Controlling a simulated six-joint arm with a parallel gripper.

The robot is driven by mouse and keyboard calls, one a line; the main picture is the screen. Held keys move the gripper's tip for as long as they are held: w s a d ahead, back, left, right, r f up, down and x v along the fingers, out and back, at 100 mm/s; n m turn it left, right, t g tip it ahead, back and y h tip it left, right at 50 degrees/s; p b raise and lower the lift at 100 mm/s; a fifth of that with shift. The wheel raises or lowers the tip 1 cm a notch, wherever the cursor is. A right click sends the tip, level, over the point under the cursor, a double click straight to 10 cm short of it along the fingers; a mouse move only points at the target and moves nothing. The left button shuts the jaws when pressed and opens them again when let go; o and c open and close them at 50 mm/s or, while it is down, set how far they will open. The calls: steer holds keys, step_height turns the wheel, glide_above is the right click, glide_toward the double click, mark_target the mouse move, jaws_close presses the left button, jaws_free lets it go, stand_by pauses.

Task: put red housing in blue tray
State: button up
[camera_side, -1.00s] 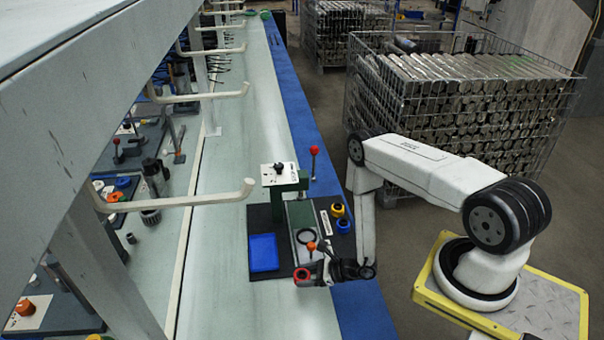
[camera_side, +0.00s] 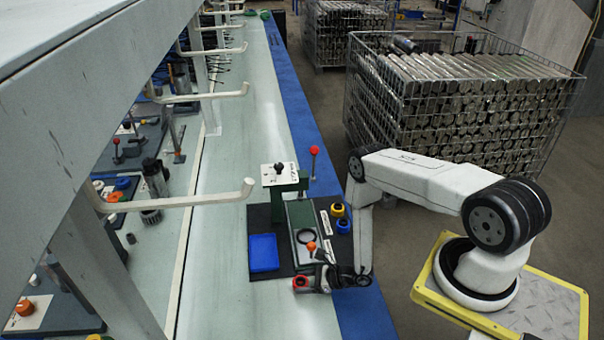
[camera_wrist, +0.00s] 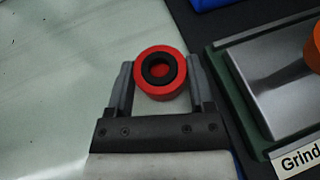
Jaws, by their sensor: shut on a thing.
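The red housing (camera_side: 301,283) is a short red ring with a black inner ring, seen at the front edge of the dark mat in the side view. In the wrist view the red housing (camera_wrist: 160,73) sits between the two grey fingers of my gripper (camera_wrist: 162,88), which is shut on it. My gripper (camera_side: 307,284) is low, near the bench top; I cannot tell whether the housing touches the bench. The blue tray (camera_side: 264,253) lies on the mat, up and to the left of the housing, and looks empty. A blue edge (camera_wrist: 205,3) shows at the top of the wrist view.
A green fixture (camera_side: 303,230) with an orange knob (camera_side: 311,246) stands right of the tray. A green press (camera_side: 284,185) with a red-knobbed lever is behind. Yellow and blue rings (camera_side: 340,217) lie at the mat's right. The pale bench left of the tray is clear.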

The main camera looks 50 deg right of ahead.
steer(key=o, duration=1.3)
steer(key=shift+r, duration=0.1)
steer(key=shift+s+d+r, duration=0.1)
steer(key=shift+v, duration=5.85)
